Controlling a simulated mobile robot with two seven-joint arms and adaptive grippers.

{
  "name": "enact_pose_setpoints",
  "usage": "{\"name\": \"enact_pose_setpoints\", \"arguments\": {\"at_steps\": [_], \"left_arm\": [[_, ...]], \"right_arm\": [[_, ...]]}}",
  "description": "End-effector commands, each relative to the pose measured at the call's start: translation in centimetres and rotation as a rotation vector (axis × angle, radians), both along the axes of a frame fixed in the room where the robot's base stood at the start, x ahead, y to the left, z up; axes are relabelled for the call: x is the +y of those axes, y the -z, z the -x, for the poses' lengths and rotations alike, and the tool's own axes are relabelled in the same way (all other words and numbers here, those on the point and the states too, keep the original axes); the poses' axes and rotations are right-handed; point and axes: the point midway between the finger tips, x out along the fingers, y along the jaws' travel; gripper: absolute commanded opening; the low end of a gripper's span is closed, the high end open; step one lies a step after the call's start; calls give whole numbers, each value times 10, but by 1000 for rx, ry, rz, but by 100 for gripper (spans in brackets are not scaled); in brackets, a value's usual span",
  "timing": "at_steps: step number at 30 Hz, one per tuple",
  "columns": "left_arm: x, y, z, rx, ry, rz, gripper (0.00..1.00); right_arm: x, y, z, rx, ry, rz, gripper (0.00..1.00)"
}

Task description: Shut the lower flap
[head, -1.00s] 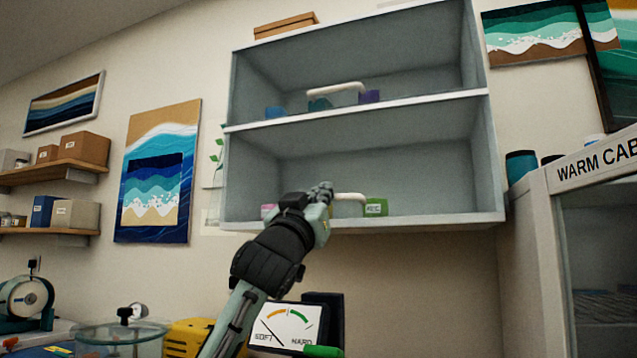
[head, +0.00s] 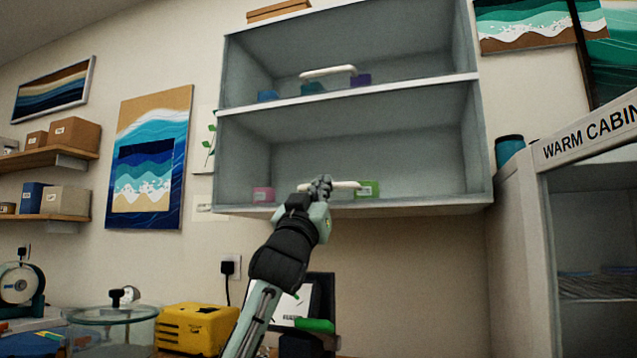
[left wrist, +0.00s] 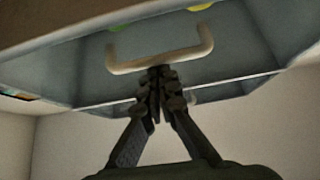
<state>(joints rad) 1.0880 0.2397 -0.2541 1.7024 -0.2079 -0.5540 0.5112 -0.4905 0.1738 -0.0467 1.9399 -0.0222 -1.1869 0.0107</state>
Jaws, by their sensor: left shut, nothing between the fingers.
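A grey wall cabinet (head: 229,155) has two compartments, one above the other. A pale bar handle (head: 346,185) crosses the lower front of the lower compartment. The lower flap's panel is hard to make out in the head view, so I cannot tell how far it stands open. My left gripper (head: 320,187) is shut and empty, pointing up at this handle. In the left wrist view, the fingertips (left wrist: 158,82) are just below the handle (left wrist: 185,57), overlapping its edge; contact is unclear. My right gripper is not in view.
The upper compartment has its own pale handle (head: 328,72). Pink (head: 263,194) and green (head: 367,188) boxes are in the lower compartment. A white warm cabinet (head: 520,235) stands at right. Below are a yellow device (head: 190,328) and a glass-lidded vessel (head: 112,325).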

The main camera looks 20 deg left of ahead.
Motion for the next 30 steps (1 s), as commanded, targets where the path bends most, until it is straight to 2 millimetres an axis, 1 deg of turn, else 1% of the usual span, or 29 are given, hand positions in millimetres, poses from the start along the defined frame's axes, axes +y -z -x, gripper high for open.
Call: {"name": "enact_pose_setpoints", "arguments": {"at_steps": [1, 7, 11, 12, 14, 21, 24, 27, 30], "left_arm": [[0, 5, -3, 12, -1, 0, 0], [0, 6, -3, 14, -2, 1, 0], [0, 9, 6, 10, -1, 0, 0], [0, 11, 11, 6, 0, 0, 0], [1, 8, 24, 1, 0, 0, 0], [2, 7, 80, -2, 1, -1, 0], [3, 6, 100, -2, -1, -1, 0], [4, 6, 116, -2, 0, 0, 0], [4, 6, 126, -2, -1, 0, 0]], "right_arm": [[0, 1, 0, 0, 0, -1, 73], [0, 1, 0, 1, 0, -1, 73], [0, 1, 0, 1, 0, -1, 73], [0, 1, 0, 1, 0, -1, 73], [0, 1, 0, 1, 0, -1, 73], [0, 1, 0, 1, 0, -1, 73], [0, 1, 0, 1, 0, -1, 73], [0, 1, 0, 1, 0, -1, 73], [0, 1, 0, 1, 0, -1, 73]]}}
